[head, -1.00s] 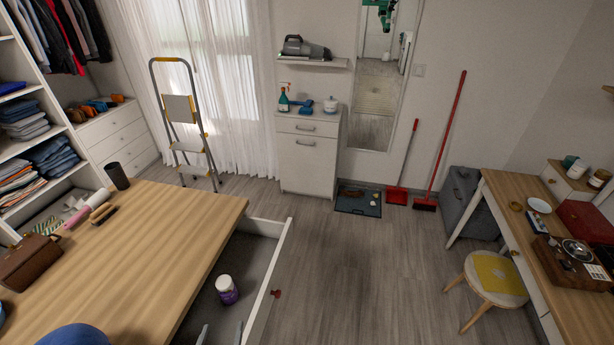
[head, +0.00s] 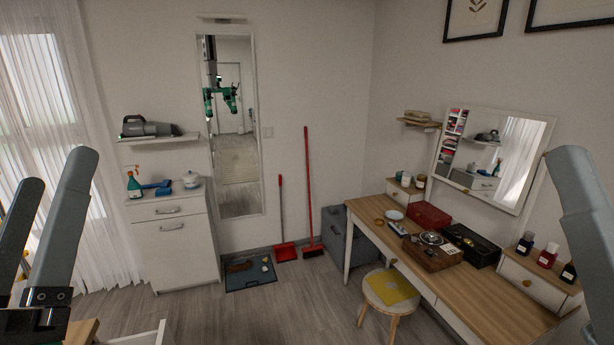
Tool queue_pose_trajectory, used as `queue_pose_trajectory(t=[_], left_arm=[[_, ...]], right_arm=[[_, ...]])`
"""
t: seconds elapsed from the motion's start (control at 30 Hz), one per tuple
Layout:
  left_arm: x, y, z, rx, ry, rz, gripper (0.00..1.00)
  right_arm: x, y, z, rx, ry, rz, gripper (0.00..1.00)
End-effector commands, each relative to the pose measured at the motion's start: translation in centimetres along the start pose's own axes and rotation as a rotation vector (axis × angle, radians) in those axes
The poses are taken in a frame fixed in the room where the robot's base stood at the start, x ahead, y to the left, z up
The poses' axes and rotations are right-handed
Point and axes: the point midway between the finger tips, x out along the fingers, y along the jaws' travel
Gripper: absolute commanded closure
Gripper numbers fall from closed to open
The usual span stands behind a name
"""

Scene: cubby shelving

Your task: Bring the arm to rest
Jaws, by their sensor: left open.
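My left gripper (head: 58,172) is at the left edge of the head view. Its two grey fingers point up and stand apart, open, with nothing between them. Part of my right gripper (head: 583,200) shows at the right edge. Only one grey finger of it is clearly seen, so its opening cannot be judged. Both grippers are raised in front of the camera and touch nothing that I can see.
A wooden desk (head: 455,285) with boxes and bottles stands at right, with a stool (head: 391,293) before it. A white cabinet (head: 175,252) stands at left by the wall mirror (head: 236,165). A corner of the drawer (head: 150,336) shows at the bottom.

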Motion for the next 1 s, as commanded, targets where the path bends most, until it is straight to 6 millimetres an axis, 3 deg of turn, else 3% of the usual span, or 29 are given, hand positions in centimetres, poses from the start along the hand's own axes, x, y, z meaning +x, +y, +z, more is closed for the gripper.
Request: queue_pose_trajectory(t=[0.03,0.07,0.17,0.23,0.47,0.7,0.83,1.0], left_arm=[[-0.3,2.4,-2.9,0.03,0.051,0.074,0.0],[-0.6,3.9,-4.3,0.072,0.068,0.122,0.0],[-1.6,5.7,-3.3,0.291,0.03,0.204,0.0],[1.6,7.2,-6.2,0.34,0.035,0.196,0.0],[8.4,10.6,-12.4,0.337,0.032,0.193,0.0],[16.3,14.8,-19.9,0.337,0.031,0.192,0.0],[19.5,16.4,-22.8,0.337,0.031,0.192,0.0],[21.0,17.2,-24.2,0.337,0.03,0.191,0.0]], right_arm=[[-0.2,0.0,0.2,0.0,0.0,0.0,0.0],[-0.1,0.0,0.1,0.0,0.0,0.0,0.0],[0.0,0.0,0.0,0.0,0.001,0.0,0.0],[3.3,0.0,-2.9,0.0,-0.003,0.0,0.0],[10.6,0.0,-9.8,0.0,0.001,0.0,0.0],[19.2,0.1,-17.7,0.0,0.001,0.0,0.0],[22.6,0.1,-20.9,0.0,0.001,0.0,0.0],[24.2,0.1,-22.4,0.0,0.0,0.0,0.0]])
